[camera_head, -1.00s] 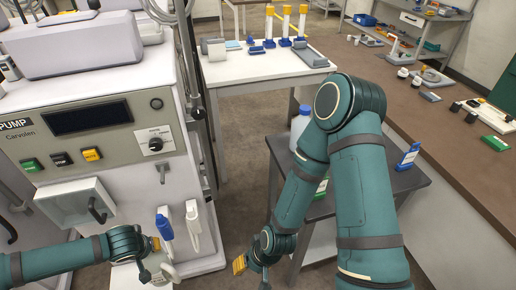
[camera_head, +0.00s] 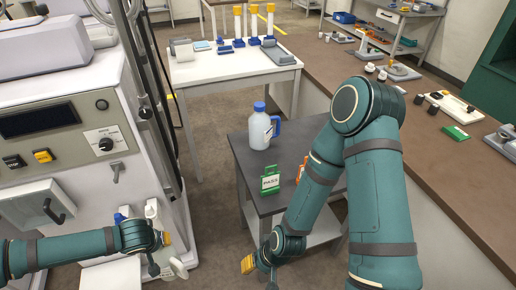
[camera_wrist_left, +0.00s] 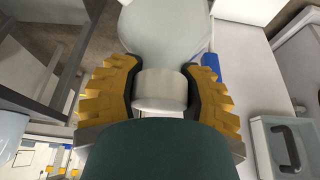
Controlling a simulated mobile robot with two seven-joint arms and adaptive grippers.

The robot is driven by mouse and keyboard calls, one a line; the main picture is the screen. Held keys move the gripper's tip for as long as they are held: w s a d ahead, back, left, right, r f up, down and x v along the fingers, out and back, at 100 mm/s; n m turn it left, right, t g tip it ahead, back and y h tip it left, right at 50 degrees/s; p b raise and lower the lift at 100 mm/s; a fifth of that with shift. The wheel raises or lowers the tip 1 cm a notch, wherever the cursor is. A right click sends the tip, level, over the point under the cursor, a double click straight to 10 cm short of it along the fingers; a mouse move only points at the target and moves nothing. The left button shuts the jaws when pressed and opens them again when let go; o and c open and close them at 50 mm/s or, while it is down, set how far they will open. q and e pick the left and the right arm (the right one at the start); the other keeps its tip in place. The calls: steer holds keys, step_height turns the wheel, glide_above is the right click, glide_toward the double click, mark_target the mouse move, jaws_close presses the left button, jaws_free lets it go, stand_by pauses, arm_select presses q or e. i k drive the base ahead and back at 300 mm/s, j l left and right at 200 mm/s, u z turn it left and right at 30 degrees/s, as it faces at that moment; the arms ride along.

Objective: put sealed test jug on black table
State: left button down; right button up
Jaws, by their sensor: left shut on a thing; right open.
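My left gripper (camera_head: 163,247) is shut on a pale item with a round white neck; the white neck (camera_wrist_left: 160,90) sits between its yellow fingers in the left wrist view. Its wide pale body (camera_wrist_left: 165,35) reaches beyond the fingers. I cannot tell from its shape whether it is the sealed test jug. The black table (camera_head: 262,194) stands right of the machine. A translucent jug (camera_head: 260,130) with a blue cap and blue handle stands upright at its back. My right gripper (camera_head: 259,265) is open and empty in front of the table.
A green labelled card (camera_head: 270,181) and an orange item (camera_head: 301,170) stand on the black table; my right arm hides its right part. The dialysis machine (camera_head: 75,125) is at left. A white table (camera_head: 235,70) stands behind, a brown counter (camera_head: 430,140) at right.

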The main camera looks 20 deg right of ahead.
mark_target(296, 164)
steer(key=k+l+z, duration=0.2)
steer(key=l, duration=0.4)
steer(key=l+z, duration=0.25)
steer(key=l, duration=0.35)
